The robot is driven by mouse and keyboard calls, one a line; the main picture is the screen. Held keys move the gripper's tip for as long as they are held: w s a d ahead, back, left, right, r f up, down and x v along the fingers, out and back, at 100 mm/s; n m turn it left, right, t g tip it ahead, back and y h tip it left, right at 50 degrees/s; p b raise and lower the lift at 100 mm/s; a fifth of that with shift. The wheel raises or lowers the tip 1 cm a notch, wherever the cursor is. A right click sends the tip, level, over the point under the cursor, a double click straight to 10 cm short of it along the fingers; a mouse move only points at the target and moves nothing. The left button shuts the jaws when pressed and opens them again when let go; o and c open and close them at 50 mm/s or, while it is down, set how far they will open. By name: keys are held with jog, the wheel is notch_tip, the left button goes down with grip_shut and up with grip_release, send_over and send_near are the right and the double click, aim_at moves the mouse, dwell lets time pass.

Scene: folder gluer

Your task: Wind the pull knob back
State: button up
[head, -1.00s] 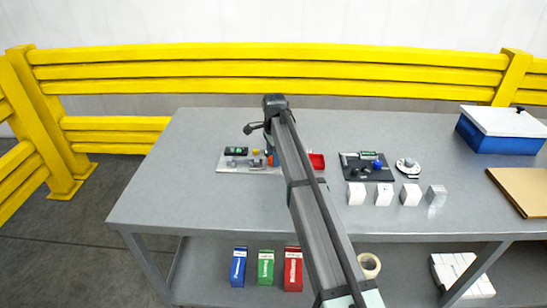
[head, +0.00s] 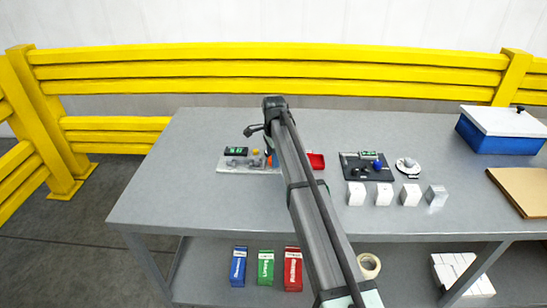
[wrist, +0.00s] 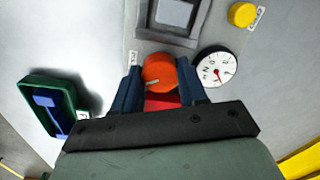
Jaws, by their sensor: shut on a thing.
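In the wrist view, my gripper (wrist: 160,85) has its two dark blue fingers on either side of a round orange knob (wrist: 158,71), shut on it. I take this to be the pull knob. A pale line crosses its face, and a red part (wrist: 162,102) shows just below it between the fingers. A white round dial (wrist: 217,69) with a red needle is just right of the fingers. In the head view, a bit of orange (head: 268,162) shows on the light panel (head: 232,168). My arm hides part of the panel's right side.
In the wrist view, a yellow button (wrist: 242,14) is at upper right, a grey-framed part (wrist: 172,18) above the knob, and a green box with blue inside (wrist: 47,105) at left. In the head view, a dark panel (head: 366,168) and white boxes (head: 384,194) stand to the right.

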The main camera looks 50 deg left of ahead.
jog(key=shift+n, duration=0.7)
jog(key=o, duration=0.8)
notch_tip(320, 180, up, 14)
jog(key=shift+d+f, duration=0.1)
jog(key=shift+d, duration=0.05)
jog(key=shift+o, duration=0.3)
